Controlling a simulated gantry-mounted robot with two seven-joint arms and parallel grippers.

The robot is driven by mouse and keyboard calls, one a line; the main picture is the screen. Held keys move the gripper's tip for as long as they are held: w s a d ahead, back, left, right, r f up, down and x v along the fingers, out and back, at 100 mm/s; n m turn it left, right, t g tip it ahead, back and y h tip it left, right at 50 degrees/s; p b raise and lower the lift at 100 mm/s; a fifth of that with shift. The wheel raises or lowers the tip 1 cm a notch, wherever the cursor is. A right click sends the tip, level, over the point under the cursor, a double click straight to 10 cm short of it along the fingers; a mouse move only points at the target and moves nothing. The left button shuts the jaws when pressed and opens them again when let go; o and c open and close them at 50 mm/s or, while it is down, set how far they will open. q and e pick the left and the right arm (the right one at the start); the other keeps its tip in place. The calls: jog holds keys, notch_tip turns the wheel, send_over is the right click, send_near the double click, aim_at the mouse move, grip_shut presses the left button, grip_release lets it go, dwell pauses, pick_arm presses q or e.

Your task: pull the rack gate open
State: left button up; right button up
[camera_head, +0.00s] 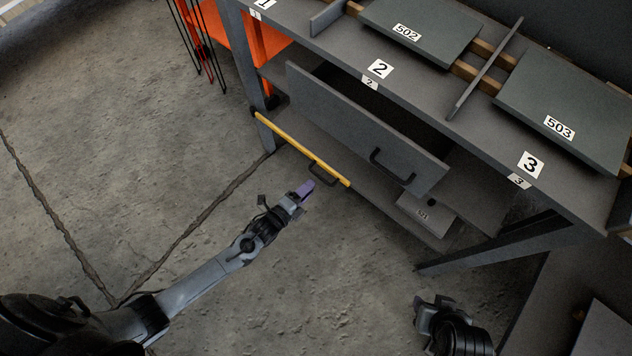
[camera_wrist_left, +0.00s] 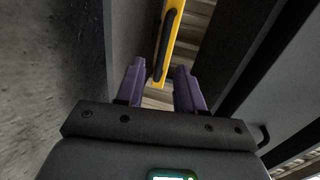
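The rack gate is a yellow bar (camera_head: 292,141) running from the rack's left front post, low along the front of the rack, with its right end free. A black pull handle (camera_head: 323,174) sits near that free end. My left gripper (camera_head: 303,190) is just in front of the handle, with purple fingers. In the left wrist view its fingers (camera_wrist_left: 160,82) are spread, and the handle (camera_wrist_left: 163,55) and yellow bar (camera_wrist_left: 172,22) show ahead, between them; no contact is visible. My right gripper (camera_head: 428,315) is low in the head view, away from the gate; its fingers are unclear.
A grey drawer (camera_head: 350,118) with a black handle hangs pulled out above the gate. A box marked 501 (camera_head: 425,212) lies on the lower shelf. Panels 502 (camera_head: 420,25) and 503 (camera_head: 570,105) lie on the top. Open floor (camera_head: 150,150) is at the left.

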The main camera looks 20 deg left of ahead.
pick_arm(q)
jog(key=b+x, duration=0.2)
jog(key=x, duration=0.3)
jog(key=shift+w, duration=0.15)
jog(key=shift+d, duration=0.1)
jog(key=c, duration=0.4)
grip_shut()
